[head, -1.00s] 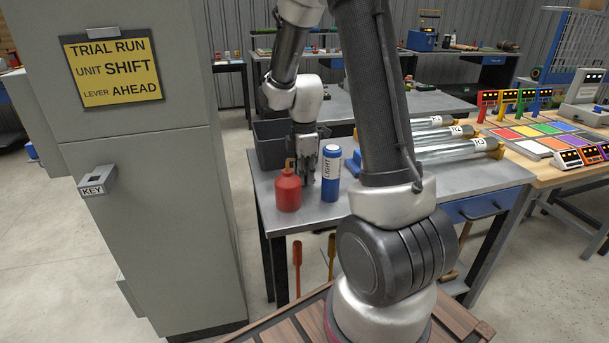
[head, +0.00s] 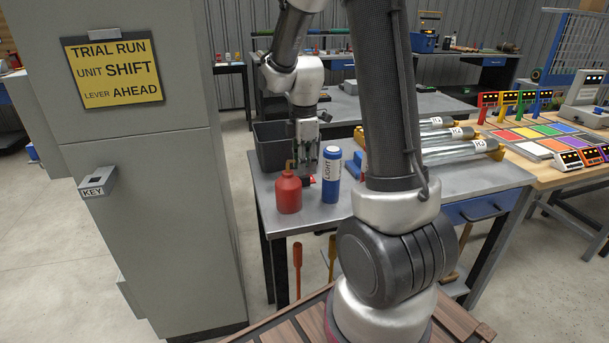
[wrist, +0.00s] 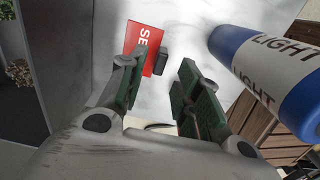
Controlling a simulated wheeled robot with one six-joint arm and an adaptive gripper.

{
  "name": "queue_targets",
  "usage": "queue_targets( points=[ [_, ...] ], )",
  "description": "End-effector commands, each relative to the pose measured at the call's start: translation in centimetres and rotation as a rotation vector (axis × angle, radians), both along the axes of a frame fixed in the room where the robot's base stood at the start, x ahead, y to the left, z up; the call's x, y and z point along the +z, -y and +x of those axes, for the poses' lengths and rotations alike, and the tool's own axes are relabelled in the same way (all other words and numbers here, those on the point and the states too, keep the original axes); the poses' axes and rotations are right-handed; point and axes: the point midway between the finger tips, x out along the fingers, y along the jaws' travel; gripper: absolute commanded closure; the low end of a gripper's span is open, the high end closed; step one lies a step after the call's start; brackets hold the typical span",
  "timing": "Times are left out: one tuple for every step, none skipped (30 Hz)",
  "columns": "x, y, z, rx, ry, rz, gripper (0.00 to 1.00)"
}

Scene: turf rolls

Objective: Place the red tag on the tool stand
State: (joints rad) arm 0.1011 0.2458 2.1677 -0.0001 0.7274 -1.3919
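The red tag (wrist: 144,44) with white letters lies by the fingertips in the wrist view, partly covered by the left finger. A small dark block (wrist: 161,59) is at its edge. A bit of red, likely the tag, shows under the gripper in the head view (head: 311,181). My gripper (wrist: 158,90) is open, its green fingers apart with nothing clearly between them. In the head view my gripper (head: 304,176) is low over the metal bench, between the red oil can and the blue canister. I cannot make out which thing is the tool stand.
The red oil can (head: 288,192) and the blue-and-white LIGHT canister (head: 331,175) stand close to the gripper. A dark bin (head: 270,150) is behind it. A grey cabinet (head: 150,210) stands left of the bench.

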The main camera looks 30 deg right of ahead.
Motion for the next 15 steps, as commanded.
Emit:
queue_targets(
  points=[
    [1.4,0.0,0.1,0.0,0.006,-0.001,0.67],
    [2.0,0.0,0.0,0.0,0.004,0.0,0.67],
    [2.9,0.0,0.1,0.0,0.005,0.0,0.67],
    [3.6,0.0,0.1,0.0,0.005,0.0,0.67],
    [4.1,0.0,0.0,0.0,0.003,0.0,0.67],
    [4.9,0.0,0.0,0.0,0.004,0.0,0.67],
    [5.4,0.0,0.0,0.0,0.003,0.0,0.67],
    [5.8,0.0,0.1,0.0,0.003,0.0,0.67],
    [6.3,0.0,0.0,0.0,0.001,0.0,0.67],
    [6.6,0.0,0.0,0.0,0.001,0.0,0.67],
    [6.9,0.0,0.0,0.0,0.002,-0.001,0.67],
    [7.2,0.0,-0.1,-0.003,0.002,-0.001,0.67],
    [7.5,-0.1,-0.2,-0.01,0.004,0.0,0.67],
    [7.9,-0.1,-0.4,-0.023,0.008,0.0,0.67],
    [8.5,-0.3,-0.9,-0.051,0.018,-0.001,0.67]
  ],
)
